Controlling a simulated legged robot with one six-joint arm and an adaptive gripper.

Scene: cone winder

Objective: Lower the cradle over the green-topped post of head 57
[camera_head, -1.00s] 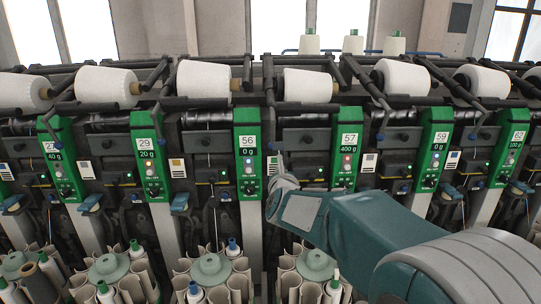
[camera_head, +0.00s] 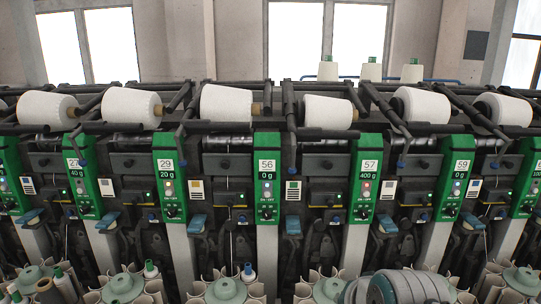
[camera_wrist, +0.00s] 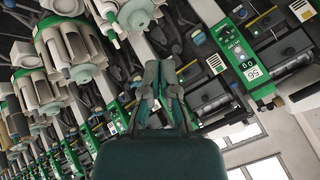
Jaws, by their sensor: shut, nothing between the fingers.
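The green-topped post of head 57 (camera_head: 366,180) stands right of centre in the head view, with a "57" and "400 g" label. A dark cradle arm (camera_head: 322,134) with a white cone (camera_head: 330,111) lies at its upper left. Another cradle arm with a white cone (camera_head: 422,104) lies at its upper right. I cannot tell which cradle belongs to head 57. My gripper (camera_wrist: 161,66) shows in the wrist view, shut and empty, apart from the post labelled 56 (camera_wrist: 249,70). In the head view the gripper is hidden; only my arm shows at the lower right.
Post 56 (camera_head: 266,180) and post 59 (camera_head: 456,178) stand on either side. Round bobbin magazines (camera_head: 226,290) with upright tubes line the bottom front. Blue levers (camera_head: 293,224) stick out between posts. Several cones rest along the top rail.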

